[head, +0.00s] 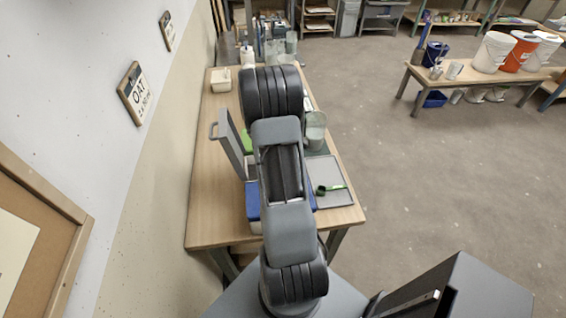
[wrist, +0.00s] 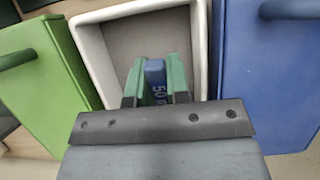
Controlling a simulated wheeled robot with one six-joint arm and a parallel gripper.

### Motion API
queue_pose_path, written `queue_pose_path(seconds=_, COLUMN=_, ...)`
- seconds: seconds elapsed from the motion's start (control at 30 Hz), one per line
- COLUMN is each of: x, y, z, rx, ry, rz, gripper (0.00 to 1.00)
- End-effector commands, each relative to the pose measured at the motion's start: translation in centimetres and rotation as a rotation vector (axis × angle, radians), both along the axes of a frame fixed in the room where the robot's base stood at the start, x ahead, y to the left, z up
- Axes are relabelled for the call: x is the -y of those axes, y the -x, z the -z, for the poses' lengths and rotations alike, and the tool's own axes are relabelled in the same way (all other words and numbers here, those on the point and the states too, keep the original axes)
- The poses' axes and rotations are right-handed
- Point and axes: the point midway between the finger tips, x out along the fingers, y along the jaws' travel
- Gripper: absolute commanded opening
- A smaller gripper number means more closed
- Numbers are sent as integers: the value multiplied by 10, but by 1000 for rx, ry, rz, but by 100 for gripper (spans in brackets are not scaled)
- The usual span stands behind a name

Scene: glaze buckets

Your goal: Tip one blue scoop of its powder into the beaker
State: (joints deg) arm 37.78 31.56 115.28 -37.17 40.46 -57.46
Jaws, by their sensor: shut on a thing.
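In the wrist view my gripper (wrist: 156,92) is shut on the blue scoop (wrist: 155,72), gripping its handle between green fingers. The handle bears a "50" marking. The scoop's bowl is hidden, so I cannot tell whether it holds powder. The scoop is over or in an open white-rimmed bin (wrist: 88,45) with a plain grey-brown inside. In the head view my arm hides the gripper and the scoop. A translucent grey-green beaker (head: 316,131) appears to stand on the table right of my arm.
A green-lidded bin (wrist: 40,85) and a blue-lidded bin (wrist: 265,75), both with handles, flank the open bin. In the head view a raised grey lid (head: 228,145) stands left of my arm. A green scoop (head: 328,189) lies on a grey tray (head: 335,201).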

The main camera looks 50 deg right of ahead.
Motion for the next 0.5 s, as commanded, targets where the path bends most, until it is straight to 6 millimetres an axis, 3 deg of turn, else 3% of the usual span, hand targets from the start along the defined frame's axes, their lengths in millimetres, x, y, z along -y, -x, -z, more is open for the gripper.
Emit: queue_pose_path(seconds=0.5, x=8, y=7, z=-28, rx=47, ry=-57, rz=1, gripper=0)
